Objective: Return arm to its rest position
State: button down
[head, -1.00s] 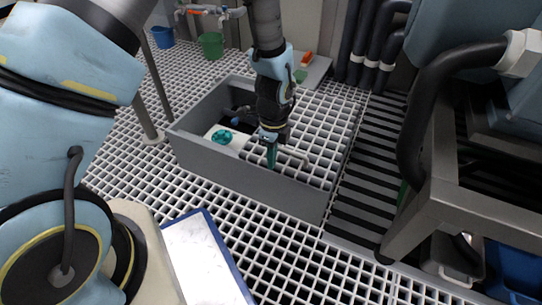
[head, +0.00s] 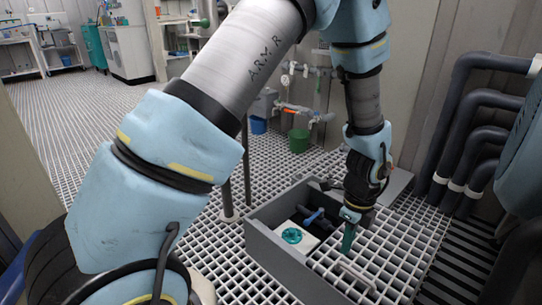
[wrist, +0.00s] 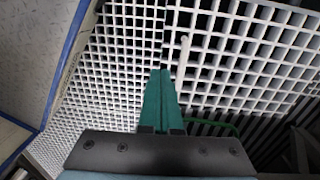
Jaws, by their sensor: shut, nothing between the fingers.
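My arm reaches across the head view from the lower left, over the top and down to my gripper (head: 349,240). The gripper points down with its teal fingers together and nothing between them. How high the fingertips are above the grating is hard to tell.
Inside the box are a teal round handwheel (head: 291,236) on a white block and a blue-handled part (head: 313,217). A green bucket (head: 299,140) and a blue bucket (head: 258,125) stand behind. Dark pipes (head: 470,130) line the right wall. Open grating floor lies at left.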

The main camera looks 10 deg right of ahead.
jog(key=w+a+r+n+t, duration=0.1)
jog(key=w+a+r+n, duration=0.45)
jog(key=a+n, duration=0.2)
jog(key=w+a+r+n, duration=0.5)
jog(key=w+a+n, duration=0.1)
jog(key=a, duration=0.3)
jog(key=s+a+r+n+t, duration=0.1)
jog(key=a+r+n, duration=0.2)
jog(key=a+n, duration=0.5)
jog(key=a+r+n, duration=0.3)
jog(key=a+n, duration=0.3)
jog(key=a, duration=0.3)
notch_tip(320, 180, up, 38)
jog(key=a+p, duration=0.1)
jog(key=p, duration=3.6)
jog(key=shift+s+n+h+p, duration=0.25)
jog(key=shift+n+h+p, duration=0.1)
jog(key=shift+h, duration=0.05)
